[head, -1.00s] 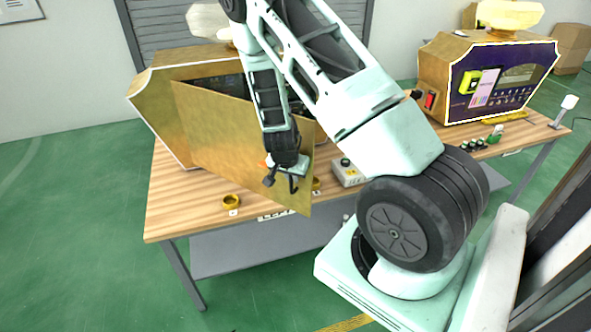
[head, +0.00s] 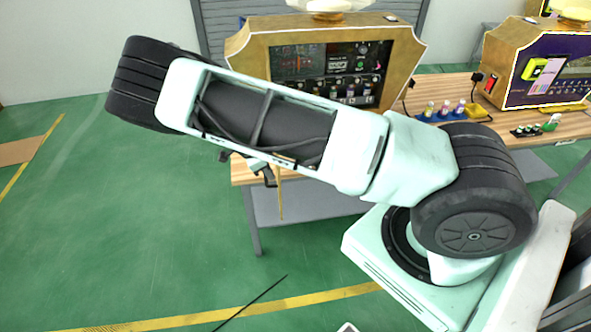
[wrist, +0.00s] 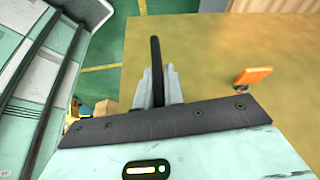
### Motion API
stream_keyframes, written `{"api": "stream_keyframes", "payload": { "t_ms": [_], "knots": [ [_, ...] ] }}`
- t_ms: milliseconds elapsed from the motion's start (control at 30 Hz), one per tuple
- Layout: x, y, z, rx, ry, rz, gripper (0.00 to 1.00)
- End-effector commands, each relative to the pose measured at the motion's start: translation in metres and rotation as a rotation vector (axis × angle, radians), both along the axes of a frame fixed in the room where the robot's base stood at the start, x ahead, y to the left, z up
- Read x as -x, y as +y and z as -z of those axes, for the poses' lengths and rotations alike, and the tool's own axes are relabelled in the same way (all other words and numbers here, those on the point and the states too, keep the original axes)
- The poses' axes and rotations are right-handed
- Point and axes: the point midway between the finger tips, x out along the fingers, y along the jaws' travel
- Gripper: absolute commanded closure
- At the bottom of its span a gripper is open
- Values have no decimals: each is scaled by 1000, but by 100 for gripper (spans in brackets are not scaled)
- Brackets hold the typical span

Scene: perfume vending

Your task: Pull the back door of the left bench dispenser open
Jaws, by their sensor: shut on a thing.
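The left bench dispenser (head: 409,62) has a gold case, and its back is open, showing a dark inside with rows of small parts. Its gold back door (head: 280,200) stands swung out, seen almost edge-on below my arm. In the wrist view the door (wrist: 215,55) is a broad gold panel with a small orange tab (wrist: 253,76). My gripper (head: 267,177) is at the door, mostly hidden behind my arm in the head view. In the wrist view my gripper (wrist: 158,75) is shut against the panel; which part of the door it holds is unclear.
The wooden bench (head: 455,84) carries a blue tray (head: 440,115) of small bottles. Green floor (head: 120,230) is free to the left and in front.

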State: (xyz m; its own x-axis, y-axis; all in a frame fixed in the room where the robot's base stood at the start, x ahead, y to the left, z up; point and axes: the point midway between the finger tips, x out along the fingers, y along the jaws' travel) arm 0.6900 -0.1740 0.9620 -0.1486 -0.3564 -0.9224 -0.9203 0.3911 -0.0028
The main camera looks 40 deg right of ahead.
Motion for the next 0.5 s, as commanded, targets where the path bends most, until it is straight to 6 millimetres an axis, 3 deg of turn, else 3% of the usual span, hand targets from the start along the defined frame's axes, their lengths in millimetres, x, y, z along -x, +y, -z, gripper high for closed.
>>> {"api": "stream_keyframes", "payload": {
  "t_ms": [200,500],
  "knots": [
    [-38,43,6,-4,-4,101,100],
    [-67,71,4,-5,-3,185,100]
  ]
}}
